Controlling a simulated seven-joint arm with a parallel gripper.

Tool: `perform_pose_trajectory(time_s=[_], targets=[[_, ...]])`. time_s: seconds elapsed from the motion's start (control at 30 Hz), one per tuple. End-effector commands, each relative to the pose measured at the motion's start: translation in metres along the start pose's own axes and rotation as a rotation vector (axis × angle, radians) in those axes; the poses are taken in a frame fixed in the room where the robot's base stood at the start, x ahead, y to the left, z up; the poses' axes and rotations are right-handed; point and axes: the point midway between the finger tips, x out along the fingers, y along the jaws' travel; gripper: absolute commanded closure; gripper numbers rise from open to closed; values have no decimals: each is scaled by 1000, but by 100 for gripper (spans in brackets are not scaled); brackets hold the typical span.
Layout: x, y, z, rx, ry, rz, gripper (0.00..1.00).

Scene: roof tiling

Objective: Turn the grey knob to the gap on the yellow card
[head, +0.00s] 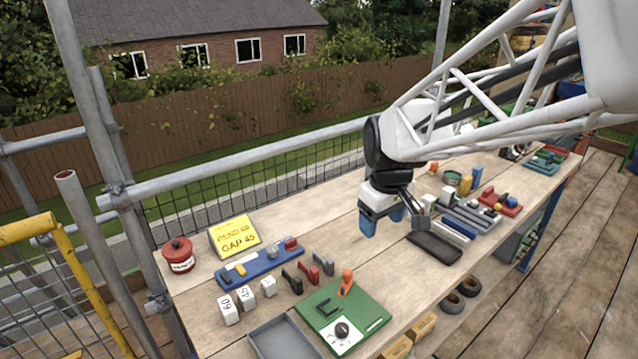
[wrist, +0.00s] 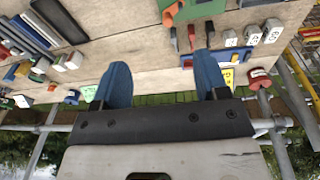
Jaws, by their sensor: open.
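The grey knob (head: 342,329) is small and dark, on a white dial plate at the front of the green board (head: 362,305). Its pointing direction is too small to tell. The yellow card (head: 238,236) stands tilted at the back left; its lower line reads GAP 45, and its upper line is hard to read. In the wrist view the card (wrist: 228,76) is partly hidden behind a finger. My gripper (head: 383,220) has blue fingers, spread and empty, above the bench, behind and right of the green board. The fingers also show in the wrist view (wrist: 162,80).
An orange-handled piece (head: 346,282) stands on the green board. White blocks (head: 228,310) marked 60 and 45, a blue rack (head: 262,264), a red pot (head: 178,255) and a grey tray (head: 285,340) lie left of the board. A dark tray (head: 434,246) lies right of my gripper.

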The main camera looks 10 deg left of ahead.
Motion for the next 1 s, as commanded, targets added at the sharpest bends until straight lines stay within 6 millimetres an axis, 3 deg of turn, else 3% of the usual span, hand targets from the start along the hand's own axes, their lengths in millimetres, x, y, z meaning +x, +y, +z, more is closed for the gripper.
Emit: perform_pose_trajectory(time_s=[0.1,0.53,1.0], targets=[[14,-3,-32,-81,-10,-10,33],[71,-29,-136,-369,-38,-43,33],[154,-83,-240,-684,-66,-82,33]])
